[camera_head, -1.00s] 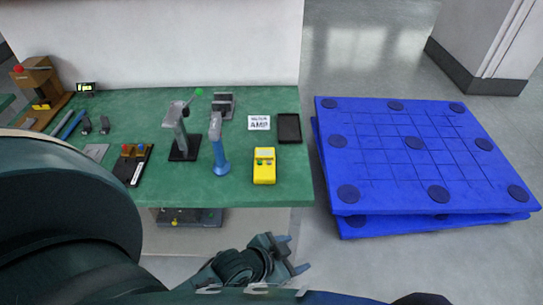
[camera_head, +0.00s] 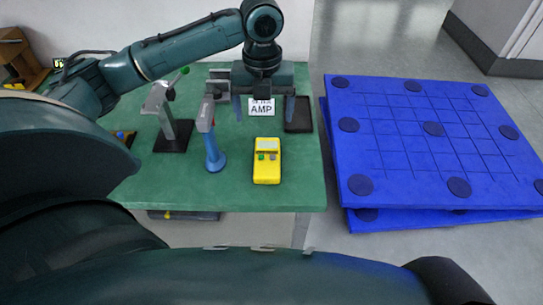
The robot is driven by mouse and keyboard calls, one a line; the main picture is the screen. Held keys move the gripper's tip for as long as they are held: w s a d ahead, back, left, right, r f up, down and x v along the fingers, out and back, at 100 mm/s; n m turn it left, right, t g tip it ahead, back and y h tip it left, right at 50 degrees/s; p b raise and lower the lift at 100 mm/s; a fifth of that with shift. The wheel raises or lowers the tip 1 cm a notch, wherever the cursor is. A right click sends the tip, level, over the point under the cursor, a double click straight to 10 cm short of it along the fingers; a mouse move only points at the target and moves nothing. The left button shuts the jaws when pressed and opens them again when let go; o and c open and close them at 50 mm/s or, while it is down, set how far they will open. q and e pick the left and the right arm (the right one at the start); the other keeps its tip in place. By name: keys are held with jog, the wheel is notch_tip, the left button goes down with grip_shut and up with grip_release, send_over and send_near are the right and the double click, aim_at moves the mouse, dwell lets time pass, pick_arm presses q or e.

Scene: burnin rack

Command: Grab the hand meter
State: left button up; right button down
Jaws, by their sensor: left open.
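The hand meter (camera_head: 267,161) is a yellow handheld box with a few small buttons. It lies on the green table (camera_head: 305,184) near the front edge, right of the blue-handled tool. My left gripper (camera_head: 263,112) is above the table, behind the meter in the picture. Its two fingers point down, spread apart, with nothing between them that I can make out. It does not touch the meter. My right gripper is not in view.
A blue-handled tool (camera_head: 214,156) and a stand on a black base (camera_head: 174,137) are left of the meter. A white "AMP" card (camera_head: 261,106) and a dark tray (camera_head: 299,116) lie behind it. Blue pallets (camera_head: 400,150) are on the floor at right.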

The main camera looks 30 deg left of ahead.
pick_arm(q)
send_over(267, 156)
jog(key=f, duration=0.7)
jog(key=shift+a+f, duration=0.15)
jog(key=shift+a, duration=0.2)
jog(key=shift+s+d+f, duration=0.1)
jog(key=shift+d+f, duration=0.1)
jog(key=shift+f, duration=1.15)
jog(key=shift+d+f, duration=0.2)
jog(key=shift+f, duration=1.1)
jog(key=shift+c, duration=0.5)
jog(key=c, duration=1.1)
